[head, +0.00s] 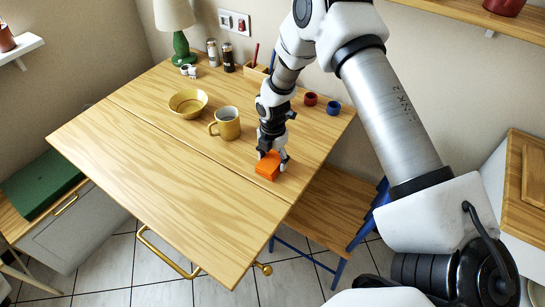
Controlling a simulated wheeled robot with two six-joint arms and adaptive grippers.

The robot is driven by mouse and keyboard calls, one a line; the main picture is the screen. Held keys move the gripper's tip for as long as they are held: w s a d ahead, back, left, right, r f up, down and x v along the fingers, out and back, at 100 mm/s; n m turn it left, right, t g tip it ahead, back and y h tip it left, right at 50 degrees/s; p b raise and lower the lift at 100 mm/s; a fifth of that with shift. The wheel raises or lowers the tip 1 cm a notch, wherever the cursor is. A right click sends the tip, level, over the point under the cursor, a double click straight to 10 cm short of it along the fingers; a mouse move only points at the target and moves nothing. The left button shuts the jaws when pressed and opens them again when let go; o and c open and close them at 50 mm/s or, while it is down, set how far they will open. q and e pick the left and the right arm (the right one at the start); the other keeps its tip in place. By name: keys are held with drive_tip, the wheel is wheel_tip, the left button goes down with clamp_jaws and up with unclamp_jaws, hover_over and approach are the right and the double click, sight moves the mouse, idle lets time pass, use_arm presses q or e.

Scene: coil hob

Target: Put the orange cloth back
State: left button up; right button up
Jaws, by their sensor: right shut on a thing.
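The orange cloth (267,166) looks like a small folded block at the right side of the wooden table. My right gripper (272,163) points down over it and is shut on it. The fingers cover part of the cloth's upper side. I cannot tell whether the cloth rests on the tabletop or is just above it. My left gripper is not in view.
A yellow mug (226,124) and a yellow bowl (188,102) stand left of my right gripper. A red cup (310,99) and a blue cup (333,107) stand at the table's right edge. The table's (170,190) front half is clear. A wooden chair seat (325,207) is below right.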

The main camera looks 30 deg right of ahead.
sight(272, 159)
drive_tip(key=shift+w+f, duration=0.1)
drive_tip(key=shift+f, duration=0.2)
drive_tip(key=shift+f, duration=0.1)
drive_tip(key=o, duration=1)
wheel_tip(272, 159, up, 12)
drive_tip(key=shift+r+b, duration=0.25)
drive_tip(key=shift+b, duration=0.4)
